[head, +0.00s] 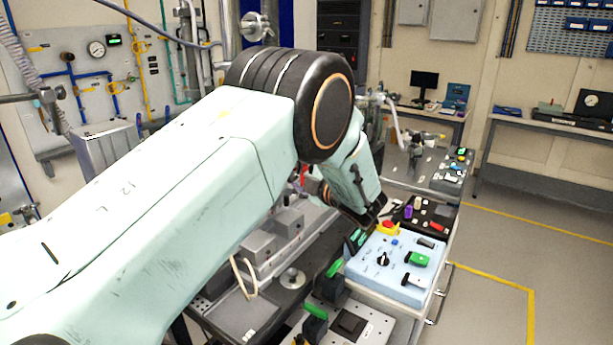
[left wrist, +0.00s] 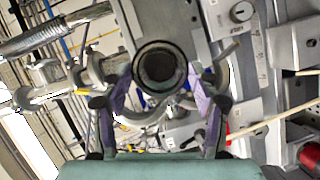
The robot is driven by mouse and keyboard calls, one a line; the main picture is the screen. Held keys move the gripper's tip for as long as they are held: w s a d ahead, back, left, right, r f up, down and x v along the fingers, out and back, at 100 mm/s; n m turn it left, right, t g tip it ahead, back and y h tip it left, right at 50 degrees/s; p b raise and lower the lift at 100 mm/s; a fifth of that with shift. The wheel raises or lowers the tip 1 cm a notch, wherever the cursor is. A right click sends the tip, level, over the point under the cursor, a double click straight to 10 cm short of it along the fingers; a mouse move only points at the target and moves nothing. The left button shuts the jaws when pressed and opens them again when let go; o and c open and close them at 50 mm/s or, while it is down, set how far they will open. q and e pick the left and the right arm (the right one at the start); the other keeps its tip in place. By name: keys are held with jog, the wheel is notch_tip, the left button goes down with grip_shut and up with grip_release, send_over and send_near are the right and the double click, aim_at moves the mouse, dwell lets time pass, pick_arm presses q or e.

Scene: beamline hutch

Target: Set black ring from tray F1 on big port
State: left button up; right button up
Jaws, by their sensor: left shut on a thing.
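My left arm crosses the head view from the lower left, and its forearm hides much of the bench. The left gripper shows in the left wrist view (left wrist: 159,82), its two purple-padded fingers closed on the sides of a black ring (left wrist: 142,70). The ring's round opening faces the camera, with a dark grey round interior. Grey metal equipment lies close behind the ring. I cannot tell the big port apart there, nor whether the ring touches anything behind it. In the head view the ring is not discernible. I cannot identify tray F1. My right gripper is not in view.
Grey metal blocks (head: 268,240) lie below the arm. The floor at right is clear.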

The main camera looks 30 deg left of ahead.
pick_arm(q)
jog(key=shift+a+b, duration=0.3)
jog(key=shift+a, duration=0.7)
jog(key=shift+w+a, duration=0.15)
jog(key=shift+a, duration=0.75)
jog(key=shift+d+r, duration=0.1)
jog(key=shift+d, duration=0.05)
jog(key=shift+a, duration=0.25)
jog(key=shift+a, duration=0.35)
